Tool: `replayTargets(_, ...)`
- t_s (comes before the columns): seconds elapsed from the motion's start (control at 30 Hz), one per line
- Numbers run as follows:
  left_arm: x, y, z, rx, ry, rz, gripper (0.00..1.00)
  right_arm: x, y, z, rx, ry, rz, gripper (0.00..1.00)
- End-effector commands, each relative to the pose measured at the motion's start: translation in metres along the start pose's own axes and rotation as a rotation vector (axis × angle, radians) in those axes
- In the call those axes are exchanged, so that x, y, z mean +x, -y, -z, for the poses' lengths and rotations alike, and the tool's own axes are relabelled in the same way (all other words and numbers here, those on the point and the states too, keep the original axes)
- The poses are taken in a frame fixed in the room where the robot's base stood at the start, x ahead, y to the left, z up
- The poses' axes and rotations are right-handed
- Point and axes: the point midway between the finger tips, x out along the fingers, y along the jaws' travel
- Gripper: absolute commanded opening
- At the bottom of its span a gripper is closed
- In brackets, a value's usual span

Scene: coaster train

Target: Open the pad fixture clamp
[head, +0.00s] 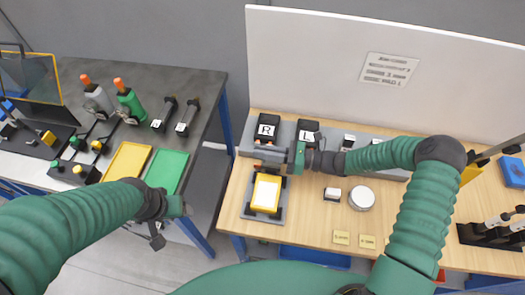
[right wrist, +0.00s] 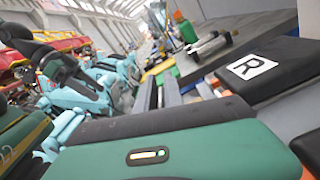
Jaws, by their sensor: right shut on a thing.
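The pad fixture (head: 266,193) stands on the wooden table, a yellow frame with a pale pad on a grey base. My right gripper (head: 268,166) is at its back edge, just in front of the R block. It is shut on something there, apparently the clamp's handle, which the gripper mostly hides. Small orange bits show beside the fingers. In the right wrist view my green gripper body fills the bottom, and an orange edge (right wrist: 307,172) shows at the lower right. My left gripper (head: 158,240) hangs by the dark bench's front edge; its finger opening is unclear.
Black blocks marked R (head: 267,126) and L (head: 307,130) stand on a grey rail behind the fixture. A round white disc (head: 361,198) and a small block (head: 332,194) lie to the right. A tall white panel (head: 340,75) rises behind. Yellow (head: 129,160) and green (head: 167,170) trays lie on the left bench.

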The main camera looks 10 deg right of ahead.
Motion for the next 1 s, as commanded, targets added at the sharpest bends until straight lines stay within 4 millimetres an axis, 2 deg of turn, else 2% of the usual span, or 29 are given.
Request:
replayTargets(0.3,-0.0056,0.0,0.0013,0.0,0.0,0.0,0.71,-0.0005,0.0052,-0.0021,0.087,0.0,0.002,0.0)
replayTargets(0.7,-0.0055,0.0,0.0012,0.0,0.0,0.0,0.71,-0.0006,0.0058,-0.0013,0.094,-0.001,0.003,0.0)
replayTargets(0.73,-0.0055,0.0,0.0012,0.0,0.0,0.0,0.71,-0.0007,0.0058,-0.0012,0.094,-0.001,0.003,0.14)
replayTargets(0.83,-0.0054,0.0,0.0012,0.0,0.0,0.0,0.71,-0.0006,0.0056,-0.0012,0.094,0.0,0.003,0.27)
replayTargets(0.87,-0.0055,0.0,0.0012,0.0,0.0,0.0,0.71,-0.0006,0.0054,-0.0012,0.094,0.0,0.003,0.31)
replayTargets(1.0,-0.0055,0.0,0.0013,0.0,0.0,0.0,0.71,-0.0006,0.0046,-0.0013,0.094,0.0,0.002,0.31)
